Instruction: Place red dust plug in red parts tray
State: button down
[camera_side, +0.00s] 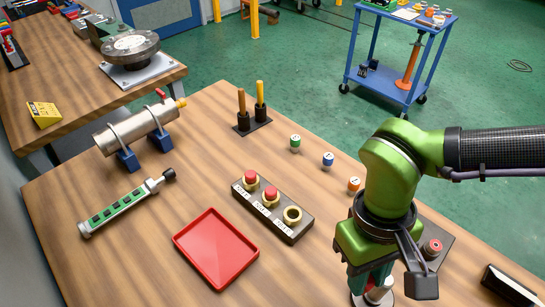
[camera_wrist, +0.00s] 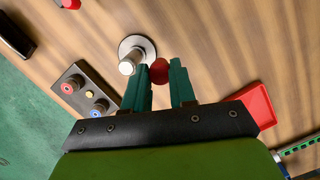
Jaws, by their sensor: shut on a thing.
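The red dust plug (camera_wrist: 159,71) shows in the wrist view as a small round red thing between the tips of my gripper's green fingers (camera_wrist: 160,77). My gripper is shut on it. The red parts tray (camera_side: 215,248) lies empty on the wooden bench, left of my gripper. Part of the tray also shows in the wrist view (camera_wrist: 260,104), right of the fingers.
A metal post on a round base (camera_wrist: 136,54) stands right beside the held plug. A dark box with coloured knobs (camera_wrist: 86,89) is near it. A block with red-topped buttons and an open ring (camera_side: 272,207) sits between tray and gripper. Small coloured caps (camera_side: 328,159) stand behind.

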jog(key=shift+f, duration=0.1)
jog(key=shift+m, duration=0.4)
jog(key=x, duration=0.3)
jog(key=w+x, duration=0.1)
jog(key=x, duration=0.2)
jog(key=w+x, duration=0.1)
jog(key=x, duration=0.2)
jog(key=shift+a+f, duration=0.35)
jog(key=shift+f, duration=0.15)
jog(key=shift+f, duration=0.1)
jog(key=c, duration=1.2)
grip_release()
